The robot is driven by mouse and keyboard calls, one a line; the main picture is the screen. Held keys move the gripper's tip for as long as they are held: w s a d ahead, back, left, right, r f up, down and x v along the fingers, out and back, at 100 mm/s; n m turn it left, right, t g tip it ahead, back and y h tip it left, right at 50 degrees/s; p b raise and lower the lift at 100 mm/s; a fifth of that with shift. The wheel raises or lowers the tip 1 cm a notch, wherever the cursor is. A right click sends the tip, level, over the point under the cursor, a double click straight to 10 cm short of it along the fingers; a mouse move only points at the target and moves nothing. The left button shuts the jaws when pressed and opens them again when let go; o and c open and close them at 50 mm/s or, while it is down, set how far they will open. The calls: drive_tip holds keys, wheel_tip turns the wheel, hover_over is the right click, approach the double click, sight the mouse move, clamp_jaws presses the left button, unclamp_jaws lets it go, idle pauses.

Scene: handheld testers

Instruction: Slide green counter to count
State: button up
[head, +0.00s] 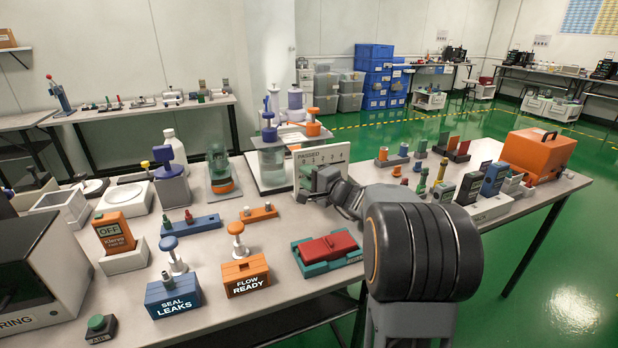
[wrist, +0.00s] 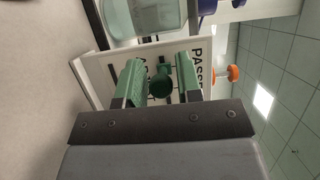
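The white counter board (head: 338,152) reads PASSED with a row of numbers and stands upright on the table. It also shows, turned on its side, in the wrist view (wrist: 97,72). The green counter (wrist: 161,84) is a dark green round knob in front of the board. My gripper (wrist: 160,80) is open, with one green finger on each side of the knob; I cannot tell whether either finger touches it. In the head view my gripper (head: 312,182) is at the front of the board's left part, and the counter is hidden or not distinguishable there.
A glass vessel with an orange-topped stand (head: 313,129) is close behind the board. A red-and-green case (head: 328,247) lies in front. Small testers and bottles (head: 440,188) stand to the right, near an orange box (head: 538,153).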

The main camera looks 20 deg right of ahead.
drive_tip(key=shift+o, duration=1.2)
drive_tip(key=shift+d, duration=0.1)
drive_tip(key=shift+s, duration=0.1)
drive_tip(key=p+v, duration=0.1)
drive_tip(key=v, duration=1.2)
drive_tip(key=shift+s, duration=0.3)
drive_tip(key=shift+d, duration=0.1)
drive_tip(key=s+a+r+n+g+y+p, duration=0.1)
drive_tip(key=s+a+r+n+g+p, duration=0.3)
drive_tip(key=a+p, duration=0.35)
drive_tip(key=s+a+r+n+g+y+p, duration=0.1)
drive_tip(key=s+a+r+n+g+p, duration=0.15)
drive_tip(key=a+g+p, duration=0.5)
drive_tip(key=s+a+r+n+g+h+p, duration=0.2)
drive_tip(key=s+r+n+h+p, duration=0.5)
drive_tip(key=r+p, duration=0.3)
drive_tip(key=shift+s+n+h+p, duration=0.35)
drive_tip(key=shift+s+h+p, duration=0.2)
drive_tip(key=shift+p, duration=0.25)
